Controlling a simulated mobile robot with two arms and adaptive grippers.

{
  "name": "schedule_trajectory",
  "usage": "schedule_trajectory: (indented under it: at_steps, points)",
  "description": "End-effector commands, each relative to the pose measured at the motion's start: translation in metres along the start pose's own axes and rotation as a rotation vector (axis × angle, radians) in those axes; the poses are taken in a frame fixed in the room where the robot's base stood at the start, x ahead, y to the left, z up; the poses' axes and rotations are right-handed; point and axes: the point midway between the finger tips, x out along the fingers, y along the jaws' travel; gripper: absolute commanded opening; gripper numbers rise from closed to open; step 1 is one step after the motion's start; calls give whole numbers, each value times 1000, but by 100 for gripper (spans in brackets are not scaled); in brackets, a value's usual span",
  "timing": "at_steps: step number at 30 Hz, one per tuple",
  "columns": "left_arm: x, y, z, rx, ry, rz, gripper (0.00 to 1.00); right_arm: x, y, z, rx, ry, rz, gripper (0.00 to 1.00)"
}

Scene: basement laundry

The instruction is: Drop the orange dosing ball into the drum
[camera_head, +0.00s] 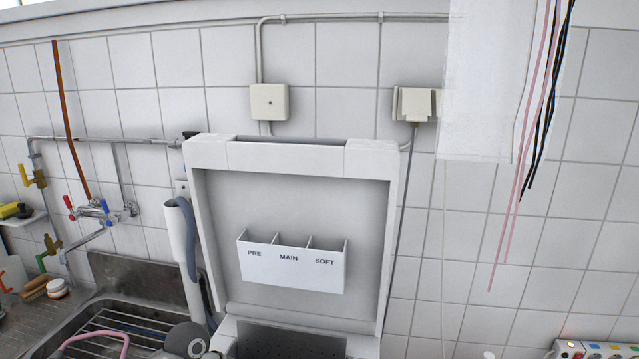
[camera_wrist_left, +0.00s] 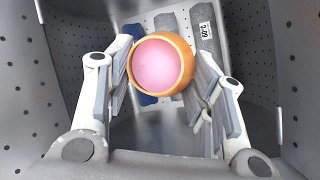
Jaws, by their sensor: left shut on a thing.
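The orange dosing ball (camera_wrist_left: 162,65), a round cup with a pink inside, is between the fingers of my left gripper (camera_wrist_left: 161,58) in the left wrist view. The gripper is shut on it, and its open pink side faces the camera. Grey perforated walls of the drum (camera_wrist_left: 285,60) surround the gripper and ball on both sides. In the head view only a strip of the perforated drum (camera_head: 285,342) shows at the bottom edge, below the raised lid (camera_head: 290,205). The ball and gripper fingers are not visible there. My right gripper is in neither view.
The raised lid carries a white tray (camera_head: 290,268) marked PRE, MAIN and SOFT. A metal sink (camera_head: 85,315) with a pink hose is at left. Pink and black cords (camera_head: 540,100) hang at right. Grey and blue pieces (camera_wrist_left: 203,30) lie beyond the ball.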

Motion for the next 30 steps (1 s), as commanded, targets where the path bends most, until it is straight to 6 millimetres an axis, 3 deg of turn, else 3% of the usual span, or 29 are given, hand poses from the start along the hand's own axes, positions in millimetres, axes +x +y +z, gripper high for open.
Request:
schedule_trajectory:
  at_steps: [10, 11, 16, 26, 30]
  points:
    - [3, -1, -1, 2, -1, 1, 28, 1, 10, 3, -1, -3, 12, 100]
    - [3, -1, -1, 2, -1, 1, 53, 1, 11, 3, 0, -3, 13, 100]
    - [3, -1, -1, 2, 0, 0, 74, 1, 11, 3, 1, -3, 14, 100]
    - [2, -1, -1, 2, 0, 0, 74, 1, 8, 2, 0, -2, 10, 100]
    - [-11, 0, -2, 2, 3, 3, 74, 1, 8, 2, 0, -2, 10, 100]
